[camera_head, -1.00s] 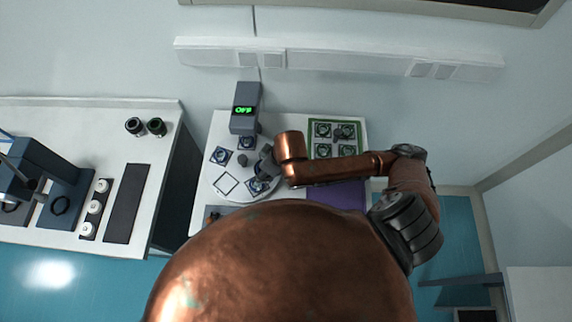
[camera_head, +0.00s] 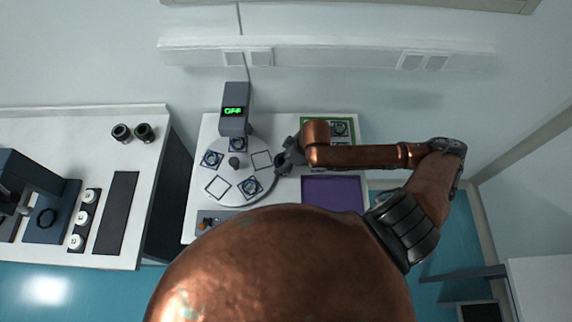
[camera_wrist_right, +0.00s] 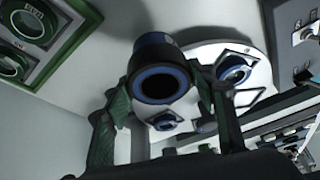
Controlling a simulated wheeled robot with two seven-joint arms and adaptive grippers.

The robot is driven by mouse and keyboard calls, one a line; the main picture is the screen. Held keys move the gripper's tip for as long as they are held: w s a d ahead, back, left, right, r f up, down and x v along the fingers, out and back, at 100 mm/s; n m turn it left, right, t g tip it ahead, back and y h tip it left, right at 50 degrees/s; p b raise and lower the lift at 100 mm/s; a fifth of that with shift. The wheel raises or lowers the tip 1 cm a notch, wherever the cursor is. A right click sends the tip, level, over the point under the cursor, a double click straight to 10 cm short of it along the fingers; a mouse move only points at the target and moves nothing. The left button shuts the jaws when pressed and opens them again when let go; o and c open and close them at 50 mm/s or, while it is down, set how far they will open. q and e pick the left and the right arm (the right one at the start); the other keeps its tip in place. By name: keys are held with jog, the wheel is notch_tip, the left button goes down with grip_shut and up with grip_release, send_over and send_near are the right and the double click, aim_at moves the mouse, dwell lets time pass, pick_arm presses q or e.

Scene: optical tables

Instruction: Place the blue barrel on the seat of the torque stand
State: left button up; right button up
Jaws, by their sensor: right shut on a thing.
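My right gripper (camera_head: 288,158) is shut on a dark barrel (camera_head: 280,160) at the right edge of the white disc. In the right wrist view the blue-ringed barrel (camera_wrist_right: 160,80) sits between the green fingers, its open end towards the camera. A dark blue stand (camera_head: 48,212) with a black ring on its base is on the left table; it looks like the torque stand, and nothing shows on the ring. My left gripper is not in view.
The white disc (camera_head: 236,201) bears several blue-ringed parts and two empty square outlines. A purple tray (camera_head: 333,193) and a green-edged board (camera_head: 352,124) are at right. Two black cylinders (camera_head: 133,132) stand on the left table.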

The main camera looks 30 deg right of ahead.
jog(key=shift+w+d+f, duration=0.1)
jog(key=shift+d+f, duration=0.25)
jog(key=shift+f, duration=0.1)
jog(key=shift+d+f, duration=0.2)
jog(key=shift+f, duration=1.55)
jog(key=o, duration=1.3)
jog(key=shift+f, duration=0.1)
jog(key=shift+c, duration=0.2)
